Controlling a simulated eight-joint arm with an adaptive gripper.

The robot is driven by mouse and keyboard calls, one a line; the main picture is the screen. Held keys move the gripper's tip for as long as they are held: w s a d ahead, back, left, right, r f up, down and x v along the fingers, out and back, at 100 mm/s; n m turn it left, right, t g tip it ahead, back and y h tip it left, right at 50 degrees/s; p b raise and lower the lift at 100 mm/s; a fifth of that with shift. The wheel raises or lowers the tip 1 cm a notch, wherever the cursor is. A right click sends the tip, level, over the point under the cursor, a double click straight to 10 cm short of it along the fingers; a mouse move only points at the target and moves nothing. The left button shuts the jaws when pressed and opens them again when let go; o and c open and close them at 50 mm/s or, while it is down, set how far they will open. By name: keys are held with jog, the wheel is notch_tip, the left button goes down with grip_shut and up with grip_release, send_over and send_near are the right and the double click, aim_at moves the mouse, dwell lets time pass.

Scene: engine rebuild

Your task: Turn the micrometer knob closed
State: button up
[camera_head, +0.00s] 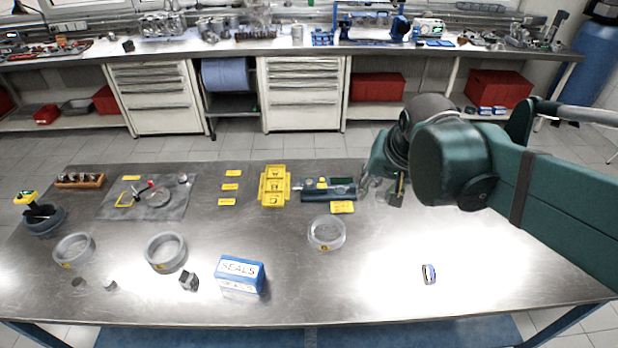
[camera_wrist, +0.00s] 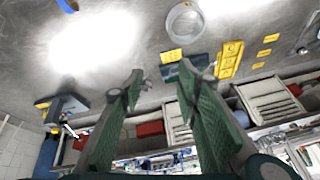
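A bench device with a dark base, a silver cylindrical part and a greenish panel (camera_head: 330,189) lies on the steel table and looks like the micrometer. Its knob is too small to make out. In the wrist view part of the device (camera_wrist: 182,73) shows beyond the fingertips, partly covered by a finger. My gripper (camera_head: 385,188) is just right of the device in the head view, partly hidden by my arm. In the wrist view my gripper (camera_wrist: 160,80) has its two green fingers spread, with nothing between them. I cannot tell its height above the table.
A yellow label (camera_head: 342,207) and a clear ring (camera_head: 326,234) lie in front of the device. A yellow tray (camera_head: 274,187) stands left of it. A blue SEALS box (camera_head: 241,275) is nearer the front edge. A dark object (camera_wrist: 66,108) shows left in the wrist view. The right-front table is mostly clear.

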jog(key=w+a+m+g+p, duration=0.1)
jog(key=w+a+m+p, duration=0.15)
jog(key=w, duration=0.55)
jog(key=m+g+p, duration=0.4)
jog(key=m+p, duration=0.1)
jog(key=m, duration=0.1)
send_near(309, 181)
jog(key=shift+s+d+n, duration=0.1)
jog(key=shift+s+n, duration=0.05)
jog(key=shift+n, duration=0.1)
jog(key=shift+w+a+f, duration=0.25)
jog(key=shift+f, duration=0.25)
jog(key=shift+f, duration=3.9)
